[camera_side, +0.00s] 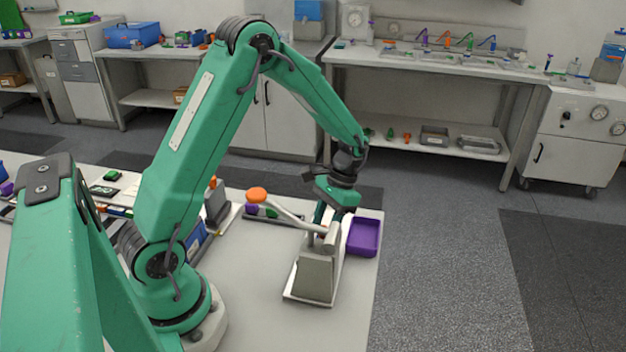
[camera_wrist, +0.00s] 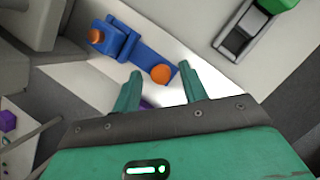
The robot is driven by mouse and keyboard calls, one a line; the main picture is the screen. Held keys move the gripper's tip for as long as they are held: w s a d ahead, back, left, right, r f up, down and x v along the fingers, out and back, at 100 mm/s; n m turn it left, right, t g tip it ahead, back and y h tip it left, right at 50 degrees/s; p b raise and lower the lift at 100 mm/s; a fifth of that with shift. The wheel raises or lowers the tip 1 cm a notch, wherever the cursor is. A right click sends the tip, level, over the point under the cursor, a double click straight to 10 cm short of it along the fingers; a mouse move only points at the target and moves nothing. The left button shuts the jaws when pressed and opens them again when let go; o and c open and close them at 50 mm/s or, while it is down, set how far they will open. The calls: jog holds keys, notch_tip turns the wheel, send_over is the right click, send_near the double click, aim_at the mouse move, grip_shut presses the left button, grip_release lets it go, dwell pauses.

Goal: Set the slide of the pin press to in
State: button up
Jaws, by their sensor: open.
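A grey stand (camera_side: 317,272) with a pale lever ending in an orange knob (camera_side: 257,194) stands near the table's right edge in the side view; it looks like a press. My gripper (camera_side: 326,215) points down at its top, partly hidden by it; contact cannot be told. In the wrist view my gripper (camera_wrist: 163,92) has its two fingers apart with nothing held. Beyond them lies a blue fixture (camera_wrist: 135,44) with an orange disc (camera_wrist: 161,74) at its near end and an orange knob (camera_wrist: 95,36) at its far end. I cannot tell which part is the slide.
A purple tray (camera_side: 364,238) sits right of the stand at the table edge. A grey holder with a green part (camera_wrist: 277,5) is at the wrist view's upper right. Small parts crowd the table's left back. The white table front (camera_side: 262,315) is clear.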

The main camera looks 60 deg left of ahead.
aim_at(321, 236)
jog(key=shift+f, duration=0.15)
grip_shut()
jog(key=shift+s+d, duration=1.6)
jog(key=shift+d, duration=0.05)
grip_release()
jog(key=shift+a, duration=0.1)
jog(key=v, duration=0.7)
jog(key=shift+r, duration=0.4)
jog(key=shift+w, duration=0.15)
